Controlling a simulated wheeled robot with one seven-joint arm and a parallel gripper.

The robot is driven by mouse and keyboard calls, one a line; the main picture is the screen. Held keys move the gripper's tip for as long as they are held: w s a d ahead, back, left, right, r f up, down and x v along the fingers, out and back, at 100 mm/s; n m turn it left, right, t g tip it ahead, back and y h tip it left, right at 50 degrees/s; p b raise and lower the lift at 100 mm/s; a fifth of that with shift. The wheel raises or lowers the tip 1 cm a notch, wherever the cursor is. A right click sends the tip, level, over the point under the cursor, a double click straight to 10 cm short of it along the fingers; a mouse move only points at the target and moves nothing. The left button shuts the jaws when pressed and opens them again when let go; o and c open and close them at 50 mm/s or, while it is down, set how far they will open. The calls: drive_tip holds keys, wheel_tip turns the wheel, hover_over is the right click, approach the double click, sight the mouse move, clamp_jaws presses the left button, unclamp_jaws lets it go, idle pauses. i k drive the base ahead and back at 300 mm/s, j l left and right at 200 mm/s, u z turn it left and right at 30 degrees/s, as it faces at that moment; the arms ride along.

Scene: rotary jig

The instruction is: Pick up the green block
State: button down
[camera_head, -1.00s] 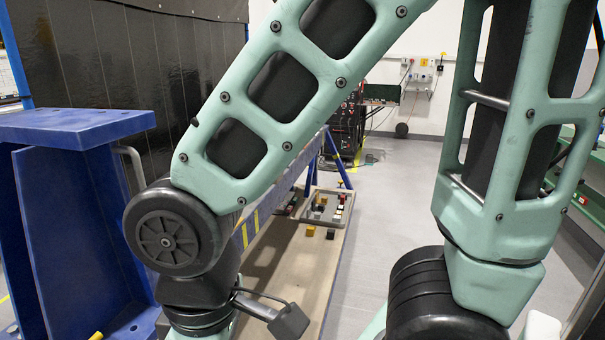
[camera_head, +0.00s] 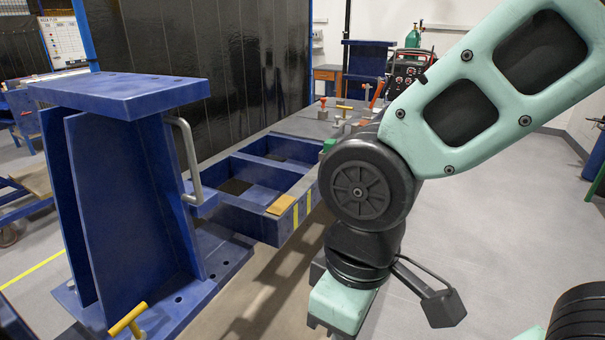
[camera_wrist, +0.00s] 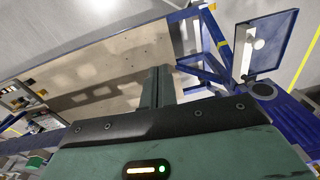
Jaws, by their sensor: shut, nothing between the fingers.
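In the wrist view my gripper (camera_wrist: 157,72) has its two dark fingers together, with nothing between them. It is over or near a beige board (camera_wrist: 110,65), and I cannot tell the height. In the head view a small green piece (camera_head: 328,146) shows at the edge of the blue frame, partly hidden by my arm. I cannot tell whether it is the green block. My fingers are not visible in the head view.
A blue frame with open bays (camera_head: 235,210) runs into the distance, with clamps (camera_head: 343,110) at its far end. A tall blue bracket (camera_head: 130,190) stands at the left. A blue hinged panel (camera_wrist: 262,45) is at the upper right of the wrist view.

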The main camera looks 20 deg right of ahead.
sight(330, 142)
drive_tip(key=i+z, duration=0.4)
drive_tip(key=i+l+u, duration=0.15)
drive_tip(key=l, duration=0.2)
drive_tip(key=i+l+u, duration=0.3)
drive_tip(key=l, duration=0.4)
drive_tip(key=i+l+u, duration=0.15)
drive_tip(key=i+l, duration=0.15)
drive_tip(key=l, duration=0.1)
